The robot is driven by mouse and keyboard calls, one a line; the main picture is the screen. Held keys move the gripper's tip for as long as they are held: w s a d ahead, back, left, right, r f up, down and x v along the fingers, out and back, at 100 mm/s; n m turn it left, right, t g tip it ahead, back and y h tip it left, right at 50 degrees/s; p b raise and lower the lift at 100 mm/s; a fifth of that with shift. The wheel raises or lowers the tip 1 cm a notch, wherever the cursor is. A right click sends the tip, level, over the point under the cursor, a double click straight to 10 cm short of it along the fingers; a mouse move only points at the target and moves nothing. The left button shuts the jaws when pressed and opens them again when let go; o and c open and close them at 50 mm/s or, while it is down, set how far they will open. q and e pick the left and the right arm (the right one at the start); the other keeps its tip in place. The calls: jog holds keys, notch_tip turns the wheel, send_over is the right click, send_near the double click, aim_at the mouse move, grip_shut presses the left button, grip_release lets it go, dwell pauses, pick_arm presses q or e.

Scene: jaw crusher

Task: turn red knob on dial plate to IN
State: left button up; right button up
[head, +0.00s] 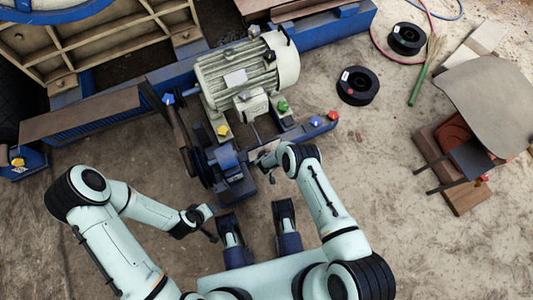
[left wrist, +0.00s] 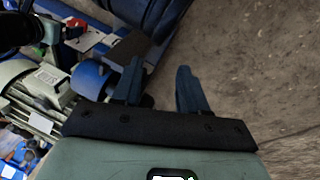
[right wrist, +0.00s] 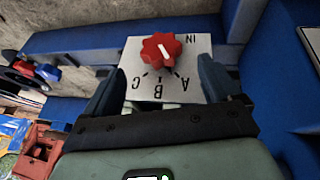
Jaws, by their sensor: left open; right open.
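The dial plate (right wrist: 203,62) is a white square with A, B, C and IN, upside down in the right wrist view. The red knob (right wrist: 160,46) is a lobed knob on it; its white mark seems to slant towards the letters' side, but I cannot tell the exact letter. My right gripper (right wrist: 160,78) is open, fingers apart at either side of the plate's lower part, the knob just beyond them. In the head view my right gripper (head: 262,157) is at the machine's front. My left gripper (left wrist: 158,78) is open and empty, away from the plate; the red knob also shows there (left wrist: 74,23).
The motor (head: 245,75) stands behind the plate. Green (head: 283,105) and blue (head: 316,121) knobs and another red knob (head: 333,115) sit on the blue frame. Black spools (head: 357,86) lie on the floor. Floor near my left gripper is clear.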

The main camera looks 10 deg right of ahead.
jog(key=b+x, duration=0.7)
jog(key=x, duration=0.1)
jog(key=shift+w, duration=0.1)
pick_arm(q)
jog(key=s+a+f+n+g, duration=0.1)
jog(key=s+f+g, duration=0.3)
jog(key=s+f, duration=0.6)
jog(key=shift+s+a, duration=0.5)
jog(key=shift+a, duration=0.3)
jog(key=shift+f, duration=0.1)
